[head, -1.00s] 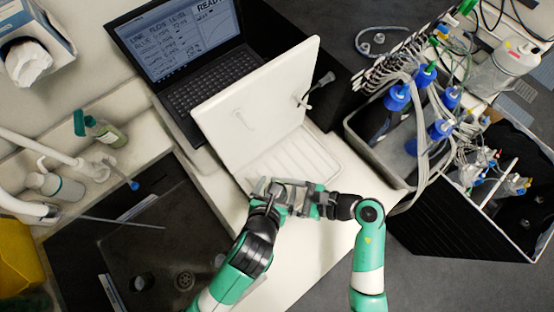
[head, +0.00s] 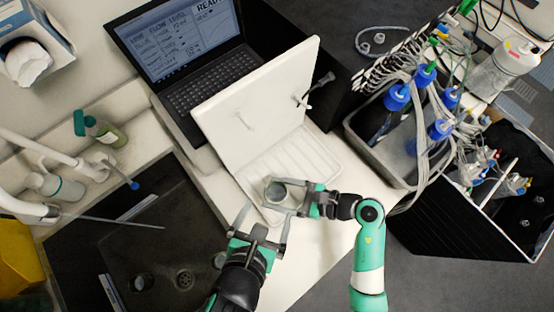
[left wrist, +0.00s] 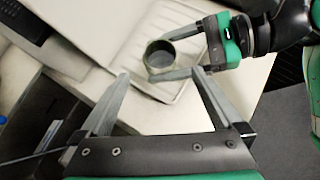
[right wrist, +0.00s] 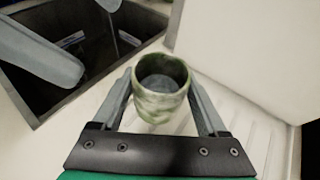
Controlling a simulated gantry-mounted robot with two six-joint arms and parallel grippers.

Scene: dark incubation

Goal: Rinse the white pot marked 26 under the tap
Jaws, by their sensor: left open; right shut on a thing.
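A small round pot (head: 276,192), pale with green stains, is held upright over the white ribbed tray; it also shows in the left wrist view (left wrist: 160,56) and the right wrist view (right wrist: 161,104). I see no number on it. My right gripper (head: 284,195) is shut on its sides. My left gripper (head: 265,217) is open and empty, just below the pot in the head view, apart from it. The white tap (head: 70,158) with a blue tip reaches over the dark sink (head: 150,240) at the left.
A white ribbed tray (head: 318,165) lies under the pot, with a white upright panel (head: 255,100) behind it. A laptop (head: 190,75) stands at the back. Small dark objects (head: 142,283) sit in the sink. A grey bin (head: 385,170) with blue-capped bottles is at right.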

